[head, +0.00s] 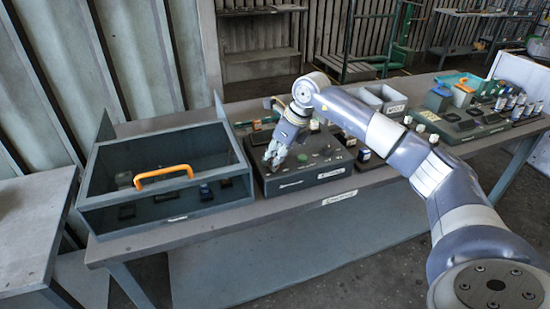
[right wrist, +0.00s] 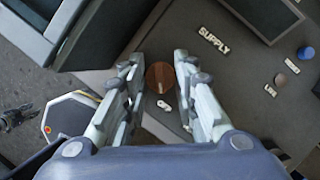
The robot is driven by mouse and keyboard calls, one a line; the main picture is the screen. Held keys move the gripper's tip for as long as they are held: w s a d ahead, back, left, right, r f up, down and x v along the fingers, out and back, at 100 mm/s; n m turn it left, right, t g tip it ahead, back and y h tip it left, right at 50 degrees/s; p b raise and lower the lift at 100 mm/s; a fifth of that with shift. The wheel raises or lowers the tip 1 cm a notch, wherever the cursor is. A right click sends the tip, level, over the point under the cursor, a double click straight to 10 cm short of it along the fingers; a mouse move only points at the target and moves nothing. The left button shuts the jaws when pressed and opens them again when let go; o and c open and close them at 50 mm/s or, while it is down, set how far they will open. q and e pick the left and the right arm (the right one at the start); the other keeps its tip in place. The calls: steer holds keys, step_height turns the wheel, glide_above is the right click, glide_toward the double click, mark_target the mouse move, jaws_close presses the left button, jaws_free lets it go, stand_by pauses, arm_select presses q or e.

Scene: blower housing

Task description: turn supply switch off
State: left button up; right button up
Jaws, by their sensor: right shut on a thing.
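The dark control box (head: 318,178) stands on the bench in the head view, with small knobs and buttons on its sloped top. My right gripper (head: 274,160) reaches down to the left part of this top. In the right wrist view a round brown supply switch (right wrist: 160,77) with a light pointer mark lies between the fingertips of my right gripper (right wrist: 159,72), which is shut on it. The white SUPPLY label (right wrist: 213,40) is to the right of the switch. A small white tag (right wrist: 164,105) lies below it. My left gripper is out of view.
In the right wrist view a blue button (right wrist: 306,53) sits farther right on the panel. Grey bins (head: 380,98) and more devices fill the bench's right side.

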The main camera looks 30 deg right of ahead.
steer(key=shift+d+r+n, duration=0.1)
steer(key=shift+n, duration=0.3)
steer(key=o, duration=1)
steer(key=v, duration=1.2)
steer(key=shift+d, duration=0.25)
